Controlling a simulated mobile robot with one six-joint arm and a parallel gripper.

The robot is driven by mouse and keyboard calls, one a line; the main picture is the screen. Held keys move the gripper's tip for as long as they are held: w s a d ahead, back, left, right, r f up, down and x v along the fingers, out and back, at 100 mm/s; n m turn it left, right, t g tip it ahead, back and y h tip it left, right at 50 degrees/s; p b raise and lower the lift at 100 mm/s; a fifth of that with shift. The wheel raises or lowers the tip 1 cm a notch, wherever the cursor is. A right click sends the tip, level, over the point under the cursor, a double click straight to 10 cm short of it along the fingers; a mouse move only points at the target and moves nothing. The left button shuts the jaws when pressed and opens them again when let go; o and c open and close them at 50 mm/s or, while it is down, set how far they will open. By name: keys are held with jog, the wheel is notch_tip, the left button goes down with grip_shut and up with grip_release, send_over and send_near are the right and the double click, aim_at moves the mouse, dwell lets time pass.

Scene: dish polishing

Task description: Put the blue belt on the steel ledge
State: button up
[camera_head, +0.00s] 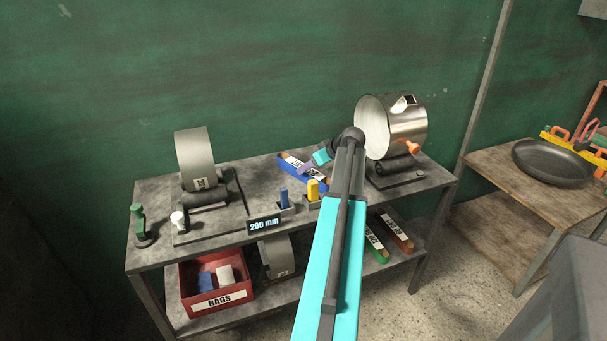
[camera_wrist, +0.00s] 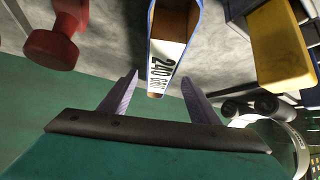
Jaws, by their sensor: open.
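The blue belt (camera_head: 291,171) lies on top of the grey workbench, left of the steel drum. In the wrist view the belt (camera_wrist: 176,22) shows blue edges, a brown inside and a white label reading 240. My gripper (camera_head: 310,163) is open at the belt. In the wrist view the fingers of my gripper (camera_wrist: 158,80) stand apart, one to each side of the belt's labelled end. Whether they touch it I cannot tell. I cannot single out a steel ledge; the grey bench top (camera_head: 245,180) is the surface under the belt.
A steel drum (camera_head: 411,124) stands at the bench's right end, a grey ring (camera_head: 194,150) at its left. Blue (camera_head: 284,198) and yellow (camera_head: 313,190) blocks and a 200 mm display (camera_head: 264,225) sit in front. A red RAGS bin (camera_head: 216,297) and labelled belts are on the lower shelf.

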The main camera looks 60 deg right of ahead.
jog(key=shift+w+f, duration=0.15)
jog(key=shift+p+x, duration=0.55)
jog(key=shift+x, duration=2)
jog(key=shift+f, duration=0.15)
jog(key=c, duration=1.4)
jog(key=shift+r+b, duration=0.55)
jog(key=shift+r, duration=4.5)
